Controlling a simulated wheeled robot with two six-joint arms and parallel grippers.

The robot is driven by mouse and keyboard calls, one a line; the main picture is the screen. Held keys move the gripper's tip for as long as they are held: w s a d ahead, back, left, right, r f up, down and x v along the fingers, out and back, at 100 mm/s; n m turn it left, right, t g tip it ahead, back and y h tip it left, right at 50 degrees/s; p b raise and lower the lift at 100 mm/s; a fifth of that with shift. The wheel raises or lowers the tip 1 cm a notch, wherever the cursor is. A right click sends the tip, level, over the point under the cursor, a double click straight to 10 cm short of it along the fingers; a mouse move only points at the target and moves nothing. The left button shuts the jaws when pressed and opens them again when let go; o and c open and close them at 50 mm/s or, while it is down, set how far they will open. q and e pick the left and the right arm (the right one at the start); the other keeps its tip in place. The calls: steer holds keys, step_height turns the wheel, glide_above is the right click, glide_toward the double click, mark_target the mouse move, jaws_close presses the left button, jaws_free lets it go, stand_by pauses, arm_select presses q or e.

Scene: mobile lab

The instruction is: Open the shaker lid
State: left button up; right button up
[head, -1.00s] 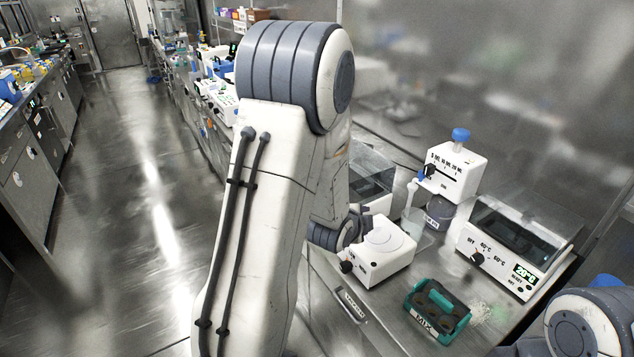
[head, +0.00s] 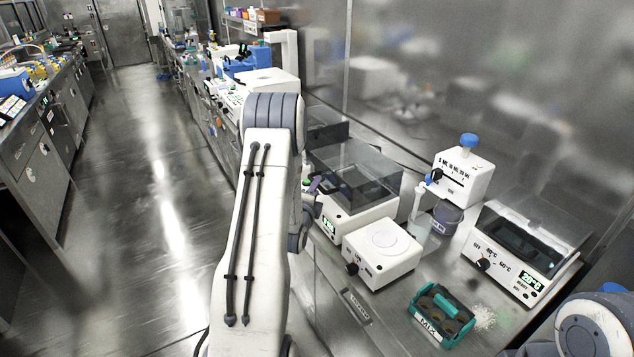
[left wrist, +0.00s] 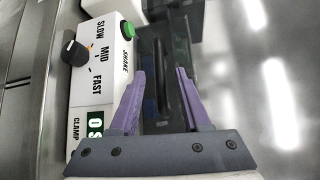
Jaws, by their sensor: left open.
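The shaker (head: 345,221) is a white box on the bench with a smoky see-through lid (head: 372,171), which looks shut. In the left wrist view, the shaker's front panel (left wrist: 98,62) shows a black SLOW-MID-FAST knob and a green SHAKE button. A dark bar handle (left wrist: 160,76) on the lid lies between the purple fingers of my left gripper (left wrist: 159,72). Those fingers are open, with a gap on both sides of the handle. In the head view, my left gripper (head: 314,184) is at the shaker's left front, mostly hidden by my arm. My right gripper is out of view.
A white box with a round plate (head: 382,248) stands close in front of the shaker. A teal MIX rack (head: 441,314), a blue-capped dispenser (head: 464,172) and a heater with a display (head: 515,262) are further right. Open floor (head: 130,190) lies left.

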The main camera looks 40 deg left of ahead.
arm_select(q)
steer(key=shift+x, duration=1.25)
jaws_close()
stand_by(0.5)
